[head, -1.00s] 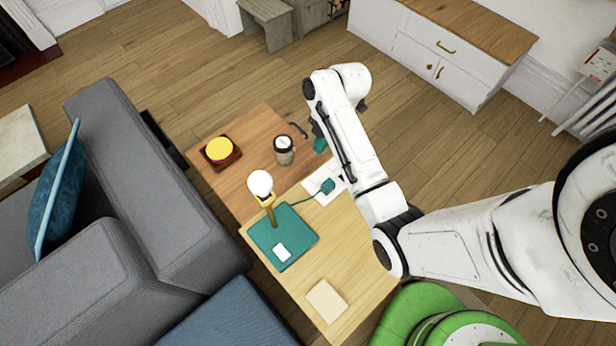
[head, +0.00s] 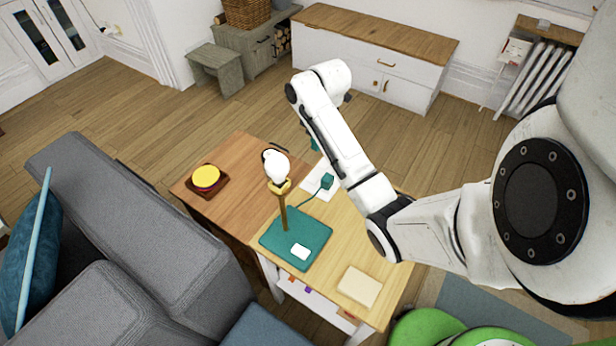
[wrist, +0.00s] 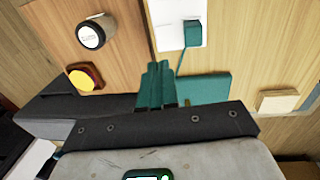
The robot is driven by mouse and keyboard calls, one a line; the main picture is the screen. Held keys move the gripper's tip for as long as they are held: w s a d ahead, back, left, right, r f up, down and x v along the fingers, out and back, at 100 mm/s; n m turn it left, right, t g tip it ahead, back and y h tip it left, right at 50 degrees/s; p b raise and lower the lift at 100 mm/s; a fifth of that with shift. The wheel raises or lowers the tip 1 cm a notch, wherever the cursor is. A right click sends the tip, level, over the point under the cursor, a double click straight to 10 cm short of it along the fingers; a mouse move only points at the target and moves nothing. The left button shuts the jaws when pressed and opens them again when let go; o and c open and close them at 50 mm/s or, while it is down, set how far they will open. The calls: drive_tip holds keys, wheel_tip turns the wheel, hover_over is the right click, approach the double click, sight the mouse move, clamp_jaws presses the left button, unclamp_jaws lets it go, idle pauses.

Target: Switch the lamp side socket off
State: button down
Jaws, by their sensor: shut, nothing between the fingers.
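A white socket panel (head: 314,187) lies on the table with a teal plug (head: 327,181) on it; both also show at the top of the wrist view, the panel (wrist: 178,12) and the plug (wrist: 192,34). A cord runs from the plug to the lamp's teal base (head: 295,238), which has a white patch. The lamp's white bulb (head: 276,167) stands above it. Any switch on the panel is too small to make out. My gripper (wrist: 155,68) has teal fingers pressed together and empty, over the table beside the panel. In the head view my arm mostly hides it.
A cup (wrist: 95,32) and a yellow round object on a dark red base (head: 206,177) stand on the table's darker part. A beige block (head: 360,286) lies near its front edge. A grey sofa (head: 140,230) is at left, green seats (head: 430,328) at lower right.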

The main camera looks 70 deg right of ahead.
sight(310, 177)
drive_tip(key=shift+f, duration=0.1)
drive_tip(key=f, duration=0.4)
drive_tip(key=w+f, duration=0.1)
drive_tip(key=f, duration=0.8)
drive_tip(key=shift+w+d+f, duration=0.15)
drive_tip(key=shift+w, duration=0.15)
drive_tip(key=shift+f, duration=0.25)
drive_tip(key=shift+b, duration=0.3)
